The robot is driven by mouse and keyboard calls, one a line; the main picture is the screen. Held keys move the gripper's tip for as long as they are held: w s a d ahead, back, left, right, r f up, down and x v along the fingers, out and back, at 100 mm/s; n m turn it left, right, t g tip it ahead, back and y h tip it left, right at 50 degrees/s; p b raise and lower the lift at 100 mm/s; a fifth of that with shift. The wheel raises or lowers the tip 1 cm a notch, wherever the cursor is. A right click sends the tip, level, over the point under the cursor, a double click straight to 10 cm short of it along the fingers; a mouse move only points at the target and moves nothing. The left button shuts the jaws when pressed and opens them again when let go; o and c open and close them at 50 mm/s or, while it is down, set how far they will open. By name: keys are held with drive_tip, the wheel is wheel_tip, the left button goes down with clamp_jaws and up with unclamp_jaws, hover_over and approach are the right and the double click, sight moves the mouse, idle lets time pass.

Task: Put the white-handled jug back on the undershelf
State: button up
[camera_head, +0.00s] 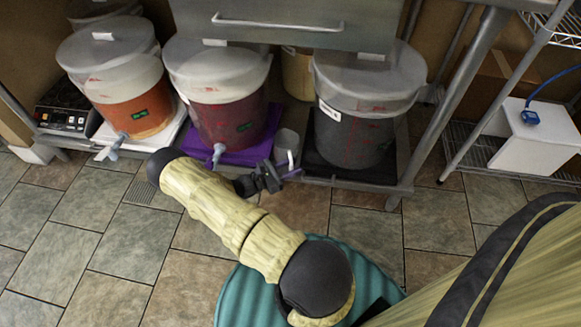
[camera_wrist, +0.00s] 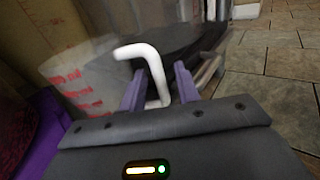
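The jug (camera_head: 288,144) is small and translucent, between the middle and right buckets at the undershelf's front edge. In the wrist view the jug (camera_wrist: 75,82) shows red markings and stands at the left, roughly upright. Its white handle (camera_wrist: 152,65) reaches between the two purple fingers of my gripper (camera_wrist: 160,78), with gaps visible on both sides. The handle also shows in the head view (camera_head: 291,160), beside my gripper (camera_head: 288,173). My gripper looks open around the handle. I cannot tell whether the jug's base rests on the undershelf (camera_head: 392,187).
Lidded buckets stand on the undershelf, holding orange (camera_head: 138,113), dark red (camera_head: 228,125) and dark (camera_head: 350,140) contents. A purple mat (camera_head: 250,153) and a black mat (camera_head: 325,172) flank the jug closely. A table leg (camera_head: 440,125) stands at right. Tiled floor in front is clear.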

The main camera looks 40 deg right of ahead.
drive_tip(key=shift+r, duration=0.2)
drive_tip(key=p+v, duration=0.3)
drive_tip(key=v, duration=0.9)
drive_tip(key=shift+p, duration=0.3)
